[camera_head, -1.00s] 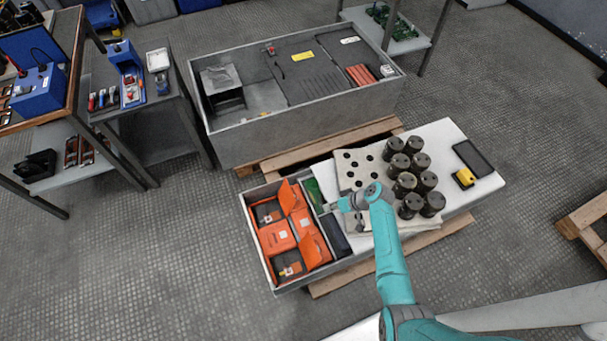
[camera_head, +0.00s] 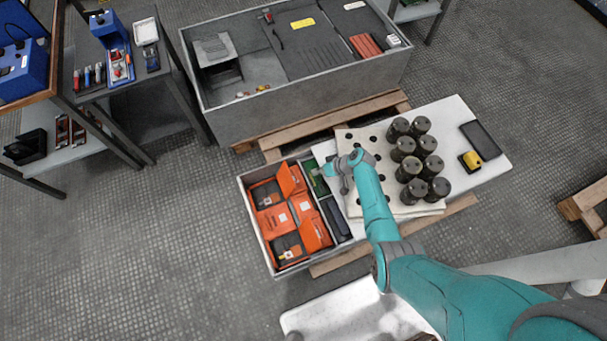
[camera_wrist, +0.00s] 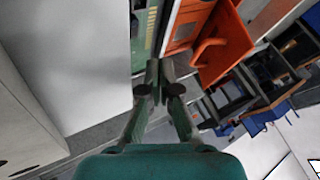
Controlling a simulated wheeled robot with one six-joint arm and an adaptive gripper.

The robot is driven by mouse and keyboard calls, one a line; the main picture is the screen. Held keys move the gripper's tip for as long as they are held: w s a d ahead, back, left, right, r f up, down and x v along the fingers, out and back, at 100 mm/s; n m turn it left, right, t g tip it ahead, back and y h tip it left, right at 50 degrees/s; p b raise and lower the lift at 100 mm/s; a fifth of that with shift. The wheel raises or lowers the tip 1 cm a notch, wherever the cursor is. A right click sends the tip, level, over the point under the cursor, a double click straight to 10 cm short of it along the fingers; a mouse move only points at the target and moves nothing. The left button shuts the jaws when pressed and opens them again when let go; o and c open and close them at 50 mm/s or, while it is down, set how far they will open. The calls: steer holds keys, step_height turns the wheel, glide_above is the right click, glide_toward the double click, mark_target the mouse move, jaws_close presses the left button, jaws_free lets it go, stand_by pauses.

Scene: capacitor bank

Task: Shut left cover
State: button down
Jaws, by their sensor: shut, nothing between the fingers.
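An orange unit (camera_head: 277,222) lies in a grey box. It has two covers standing open beside dark compartments: an upper cover (camera_head: 291,180) and a lower cover (camera_head: 316,234). I cannot tell which one is the left cover. My gripper (camera_head: 328,170) is shut and empty above the box's right edge, near the green board and to the right of the upper cover, apart from it. In the wrist view the shut fingertips (camera_wrist: 158,88) point past a raised orange cover (camera_wrist: 223,48), which is up and to the right.
A green circuit board (camera_head: 318,178) and a dark block (camera_head: 336,217) lie in the box's right part. Several dark capacitors (camera_head: 418,160) stand on the white panel (camera_head: 455,120) to the right. A large grey cabinet (camera_head: 290,110) is behind.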

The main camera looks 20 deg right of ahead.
mark_target(289, 180)
steer(key=shift+x, duration=1.45)
steer(key=shift+a+r, duration=0.15)
steer(key=shift+a, duration=0.85)
steer(key=shift+a+r, duration=0.2)
steer(key=shift+a, duration=0.8)
steer(key=shift+a+r, duration=0.1)
steer(key=shift+a+r+h, duration=0.2)
steer(key=shift+h, duration=0.1)
